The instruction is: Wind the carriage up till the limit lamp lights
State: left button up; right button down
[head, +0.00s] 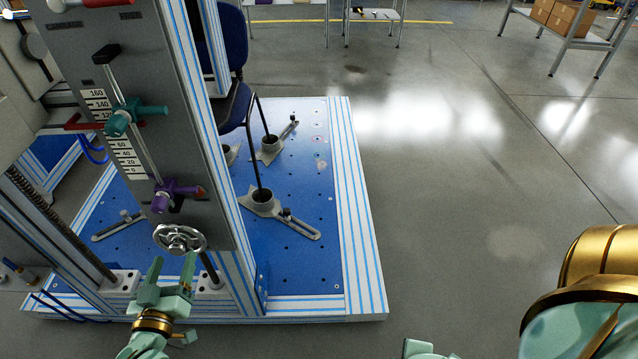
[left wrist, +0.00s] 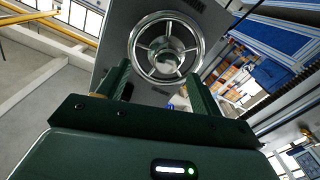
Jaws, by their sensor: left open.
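A chrome handwheel (head: 180,239) sits low on the front of a grey upright panel (head: 165,110). My left gripper (head: 173,263) is open just below and in front of it. In the left wrist view the handwheel (left wrist: 165,50) is ahead, beyond my spread fingers (left wrist: 156,78), with nothing held between them. The panel has a number scale (head: 120,145) with a teal slider (head: 120,120) near its middle and a purple slider (head: 170,195) lower down. A vertical screw (head: 60,222) stands left of the panel. I cannot pick out the carriage or a lit limit lamp.
My right arm (head: 590,280) shows at the lower right. The floor (head: 450,200) right of the rig is clear.

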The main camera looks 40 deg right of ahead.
pick_arm(q)
jog(key=shift+a, duration=0.1)
jog(key=shift+w+a+n, duration=0.1)
jog(key=shift+a+n, duration=0.05)
jog(key=shift+n, duration=0.55)
jog(key=shift+a+n, duration=0.1)
jog(key=shift+n, duration=1.1)
jog(key=n, duration=0.4)
jog(key=shift+w+a+n, duration=0.1)
jog(key=shift+n, duration=0.3)
jog(key=shift+a+f+n, duration=0.1)
jog(key=shift+f+n, duration=0.05)
jog(key=shift+n, duration=0.85)
jog(key=n, duration=0.1)
jog(key=n+b, duration=0.1)
jog(key=n, duration=0.2)
jog(key=shift+w+a+f+n+b, duration=0.1)
jog(key=shift+f+n+b, duration=0.2)
jog(key=shift+n+b, duration=0.1)
jog(key=shift+n, duration=0.7)
jog(key=shift+r, duration=0.25)
